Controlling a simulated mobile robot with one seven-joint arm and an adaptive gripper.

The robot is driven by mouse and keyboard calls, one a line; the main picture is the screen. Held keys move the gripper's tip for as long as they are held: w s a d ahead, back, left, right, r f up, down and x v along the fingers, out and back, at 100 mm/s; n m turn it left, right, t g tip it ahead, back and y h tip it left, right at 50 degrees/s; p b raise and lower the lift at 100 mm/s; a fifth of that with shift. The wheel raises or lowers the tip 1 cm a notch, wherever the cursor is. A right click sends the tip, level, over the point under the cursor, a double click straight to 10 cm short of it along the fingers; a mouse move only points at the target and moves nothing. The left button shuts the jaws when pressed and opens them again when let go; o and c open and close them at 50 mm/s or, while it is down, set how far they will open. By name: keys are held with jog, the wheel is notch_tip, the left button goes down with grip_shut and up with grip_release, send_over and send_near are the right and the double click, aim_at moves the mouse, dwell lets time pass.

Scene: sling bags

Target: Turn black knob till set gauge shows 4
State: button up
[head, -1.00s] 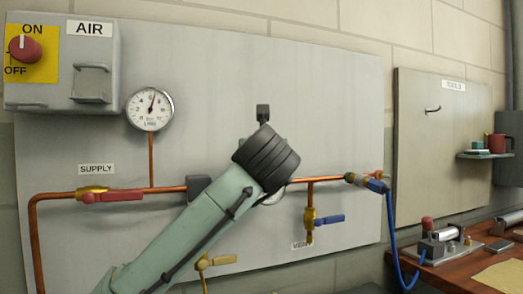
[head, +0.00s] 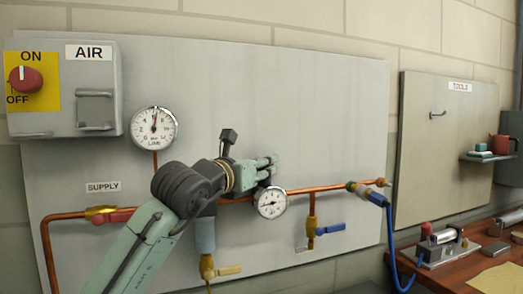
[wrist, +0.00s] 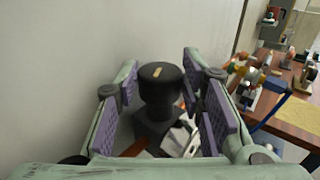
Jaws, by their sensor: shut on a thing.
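The black knob (wrist: 160,85) has a light mark on its top and stands between my gripper's purple pads in the wrist view. My gripper (head: 270,168) is shut on it, though the wrist view does not clearly show the pad contact. In the head view my gripper hides the knob. A small round white-faced gauge (head: 271,203) is mounted just below my gripper; its needle points roughly left, and its numbers are too small to read surely. A larger gauge (head: 154,128), marked LINE, hangs at upper left with its needle nearly straight up.
A copper pipe (head: 330,190) runs across the grey panel (head: 330,90). A red supply lever (head: 115,216), a yellow lever (head: 228,270) and a blue lever (head: 330,229) are nearby. A blue hose (head: 391,240) hangs at right beside the wooden bench (head: 460,270).

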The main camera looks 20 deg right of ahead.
jog(key=shift+w+a+m+g+h+p, duration=0.15)
jog(key=shift+m+g+h+p, duration=0.15)
jog(key=shift+m+g+h, duration=0.6)
jog(key=o, duration=1.1)
jog(key=shift+o, duration=0.2)
